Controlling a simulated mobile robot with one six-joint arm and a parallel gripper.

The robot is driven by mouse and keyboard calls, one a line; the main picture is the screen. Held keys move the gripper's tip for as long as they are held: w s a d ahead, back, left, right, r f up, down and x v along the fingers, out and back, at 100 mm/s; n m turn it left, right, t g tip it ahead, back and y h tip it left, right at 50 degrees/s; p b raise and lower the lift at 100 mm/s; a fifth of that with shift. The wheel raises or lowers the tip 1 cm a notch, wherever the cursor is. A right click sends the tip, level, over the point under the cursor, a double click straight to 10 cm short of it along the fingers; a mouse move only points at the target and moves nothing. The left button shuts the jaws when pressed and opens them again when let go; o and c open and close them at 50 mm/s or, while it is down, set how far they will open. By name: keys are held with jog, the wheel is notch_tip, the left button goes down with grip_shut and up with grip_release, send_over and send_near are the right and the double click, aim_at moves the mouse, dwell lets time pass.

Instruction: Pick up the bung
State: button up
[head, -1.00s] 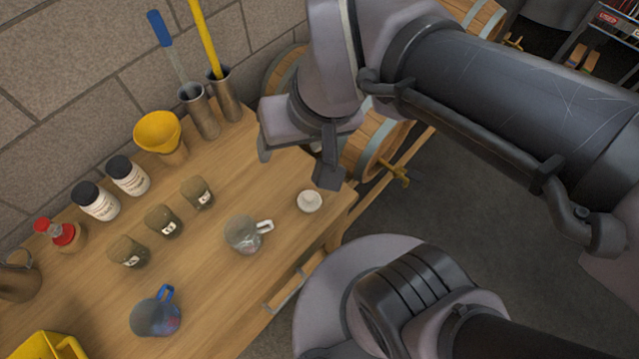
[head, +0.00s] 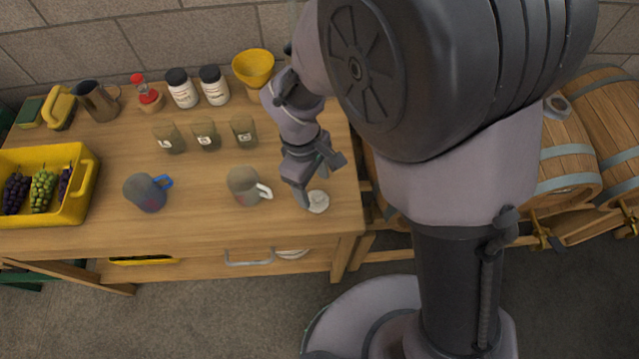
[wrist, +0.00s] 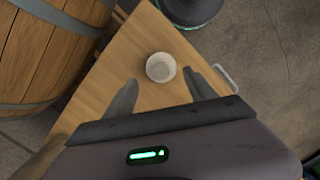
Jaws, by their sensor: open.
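The bung (head: 318,202) is a small pale, round, flat-topped piece on the wooden workbench, near its right end. It also shows in the wrist view (wrist: 160,67), just beyond the fingertips and between their lines. My gripper (head: 316,186) hangs over the bench's right end, beside and above the bung in the head view. In the wrist view my gripper (wrist: 160,86) has its two fingers spread wide with nothing between them. The fingers do not touch the bung there. The exact height of my gripper over the bench is hard to tell.
A grey mug (head: 245,187) with a white handle stands left of the bung. Farther left are a blue-handled mug (head: 148,192) and a yellow grape crate (head: 75,208). Several small glasses and jars line the back. Bench around the bung is bare.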

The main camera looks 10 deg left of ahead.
aim_at(315, 194)
jog(key=f+b, duration=0.1)
jog(key=f, duration=0.1)
jog(key=f+b, duration=0.1)
jog(key=f, duration=0.1)
jog(key=d+f+b, duration=0.1)
jog(key=f, duration=0.1)
jog(key=shift+s+f, duration=0.2)
jog(key=shift+s, duration=0.15)
jog(key=shift+r, duration=0.1)
jog(key=c, duration=1.2)
